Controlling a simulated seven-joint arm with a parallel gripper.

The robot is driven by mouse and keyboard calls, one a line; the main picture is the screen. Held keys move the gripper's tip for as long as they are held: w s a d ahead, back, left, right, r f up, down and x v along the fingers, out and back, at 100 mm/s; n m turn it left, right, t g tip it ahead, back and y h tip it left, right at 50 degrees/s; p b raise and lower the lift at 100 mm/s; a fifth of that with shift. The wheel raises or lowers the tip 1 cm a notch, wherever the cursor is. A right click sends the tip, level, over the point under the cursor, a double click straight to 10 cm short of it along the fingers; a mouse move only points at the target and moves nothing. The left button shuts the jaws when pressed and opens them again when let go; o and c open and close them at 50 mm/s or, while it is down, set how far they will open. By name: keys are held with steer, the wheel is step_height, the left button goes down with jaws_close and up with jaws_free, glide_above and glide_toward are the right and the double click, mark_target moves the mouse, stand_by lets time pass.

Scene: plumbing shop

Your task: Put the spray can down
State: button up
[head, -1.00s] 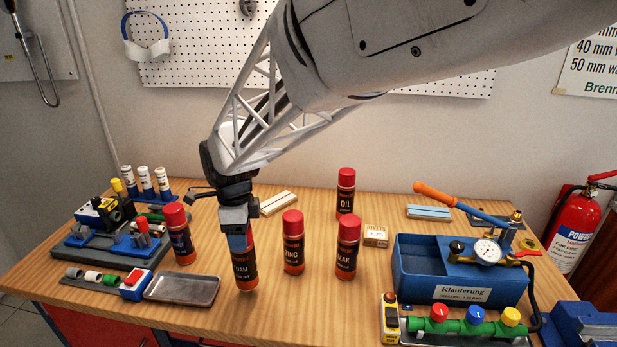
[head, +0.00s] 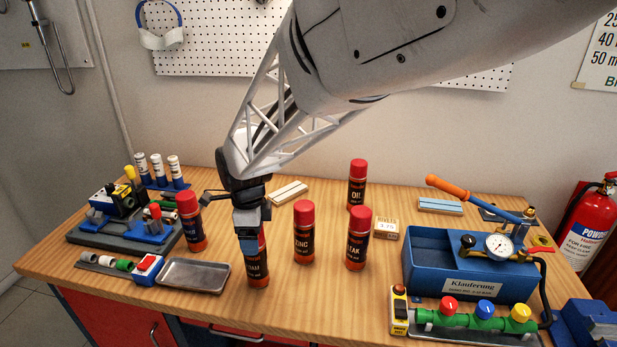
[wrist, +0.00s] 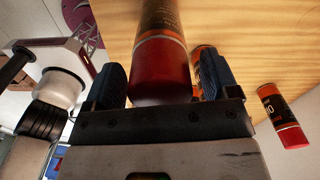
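The spray can, a dark and orange can (head: 258,272) with a red cap, stands upright on the wooden workbench near its front edge, its base appearing to rest on the top. My gripper (head: 250,240) points down over its upper part and hides much of the cap and label in the head view. In the wrist view the can (wrist: 163,45) lies between the two blue fingers (wrist: 162,80), cap towards the palm. Narrow gaps show beside the can, so the fingers look open around it.
A metal tray (head: 194,275) lies close on the left. Other red-capped cans stand around: one behind left (head: 191,222), ZINC (head: 304,235), LEAK (head: 357,240) and OIL (head: 357,185).

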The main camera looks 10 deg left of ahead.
steer(key=shift+r, duration=0.15)
steer(key=shift+r, duration=6)
steer(key=shift+d, duration=0.1)
steer(key=s+d+r+n+t, duration=0.1)
steer(key=s+d+n, duration=0.25)
steer(key=d, duration=0.95)
steer(key=s+d+r+n, duration=0.15)
steer(key=d+n, duration=0.25)
steer(key=d, duration=0.8)
steer(key=s+d+f+n, duration=0.1)
steer(key=s+d+n, duration=0.1)
steer(key=s+d, duration=0.3)
steer(key=s+d+f+n+t, duration=0.1)
steer(key=s+d+f+n, duration=0.1)
steer(key=s+d, duration=0.3)
steer(key=s+d+f+n, duration=0.2)
steer(key=s+d+n, duration=0.2)
steer(key=s+d, duration=0.1)
steer(key=shift+s+d+f+t, duration=0.15)
steer(key=shift+d+t, duration=0.15)
steer(key=shift+d, duration=0.55)
